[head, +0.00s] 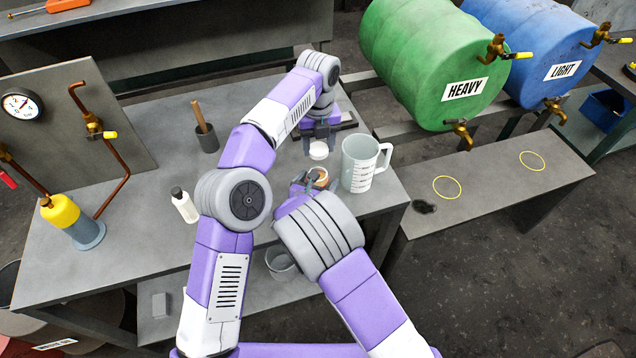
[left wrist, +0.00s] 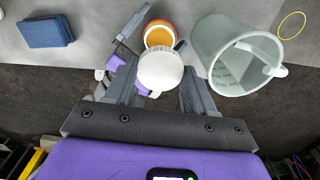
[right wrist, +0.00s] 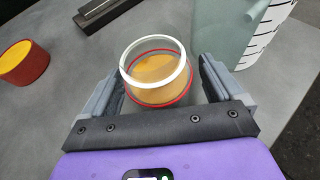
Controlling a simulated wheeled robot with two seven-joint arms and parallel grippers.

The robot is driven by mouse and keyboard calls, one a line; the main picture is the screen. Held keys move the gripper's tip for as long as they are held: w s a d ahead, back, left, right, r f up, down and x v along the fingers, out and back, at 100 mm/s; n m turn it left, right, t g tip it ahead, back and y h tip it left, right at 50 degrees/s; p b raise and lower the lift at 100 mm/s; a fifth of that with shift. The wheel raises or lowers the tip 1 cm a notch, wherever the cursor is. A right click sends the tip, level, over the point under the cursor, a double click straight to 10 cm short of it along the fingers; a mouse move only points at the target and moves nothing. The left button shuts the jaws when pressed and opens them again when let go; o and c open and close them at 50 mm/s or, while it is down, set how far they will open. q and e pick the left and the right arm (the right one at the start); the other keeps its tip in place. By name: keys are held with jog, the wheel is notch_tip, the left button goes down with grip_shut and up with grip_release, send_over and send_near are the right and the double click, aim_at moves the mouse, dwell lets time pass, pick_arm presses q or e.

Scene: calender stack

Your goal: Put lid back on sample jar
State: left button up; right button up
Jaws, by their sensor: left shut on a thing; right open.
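The sample jar is a clear round jar with an amber filling, a white rim and a red band. It stands upright on the bench between the open fingers of my right gripper (right wrist: 155,90). The jar (right wrist: 157,72) also shows in the left wrist view (left wrist: 158,36) and, partly covered by my right gripper, in the head view (head: 319,178). Its top is uncovered. My left gripper (head: 319,143) is shut on the white round lid (left wrist: 160,70). In the head view the lid (head: 318,151) is held above the bench, just beyond the jar and apart from it.
A graduated measuring jug (head: 358,165) stands close to the right of the jar. A red and yellow round object (right wrist: 23,64) lies to its left in the right wrist view. A white bottle (head: 184,205) and a dark cup with a wooden handle (head: 206,138) stand farther left.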

jog(key=shift+w+d+f, duration=0.15)
jog(key=shift+w, duration=0.25)
jog(key=c, duration=1.5)
pick_arm(q)
jog(key=shift+f, duration=2.5)
jog(key=shift+f, duration=0.9)
jog(key=shift+f, duration=0.55)
